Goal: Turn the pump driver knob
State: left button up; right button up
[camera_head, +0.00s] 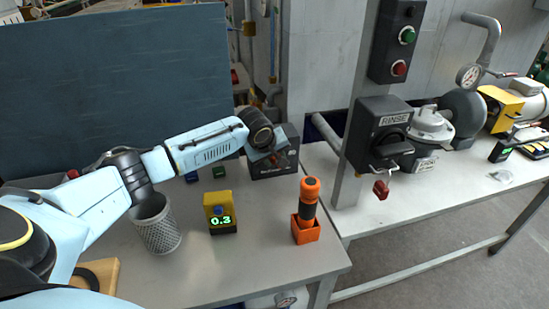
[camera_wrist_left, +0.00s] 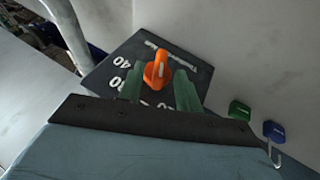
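The pump driver is a black box (camera_head: 288,163) at the back of the near table; its dial panel (camera_wrist_left: 197,70) with white numbers shows in the left wrist view. The orange knob (camera_wrist_left: 156,71) stands on that panel, its ridge pointing roughly up in the picture. My left gripper (camera_head: 272,156) is at the box in the head view. Its two green fingers (camera_wrist_left: 159,86) are open, one on each side of the knob's lower part in the wrist view, with visible gaps. I cannot tell any contact. My right gripper is not in view.
A yellow device reading 0.3 (camera_head: 220,213), a mesh cup (camera_head: 157,228) and an orange-handled tool in an orange holder (camera_head: 306,230) stand on the near table. A RINSE switch box (camera_head: 377,135) is on a post to the right. A dark board (camera_head: 110,85) stands behind my arm.

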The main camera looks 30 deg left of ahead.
pick_arm(q)
grip_shut()
jog(key=shift+s+a+f+n+t+h, duration=0.15)
jog(key=shift+s+f+n+t+h, duration=0.1)
jog(key=shift+t+h, duration=0.55)
jog(key=shift+s+a+f+n+t+h, duration=0.25)
jog(key=shift+t+h, duration=0.2)
jog(key=shift+t, duration=0.6)
jog(key=shift+s+a+f+n+t+h, duration=0.1)
jog(key=shift+f+n+t+h, duration=0.15)
jog(key=shift+t+h, duration=0.55)
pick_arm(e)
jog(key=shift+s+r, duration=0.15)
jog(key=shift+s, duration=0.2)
pick_arm(q)
jog(key=shift+r, duration=0.1)
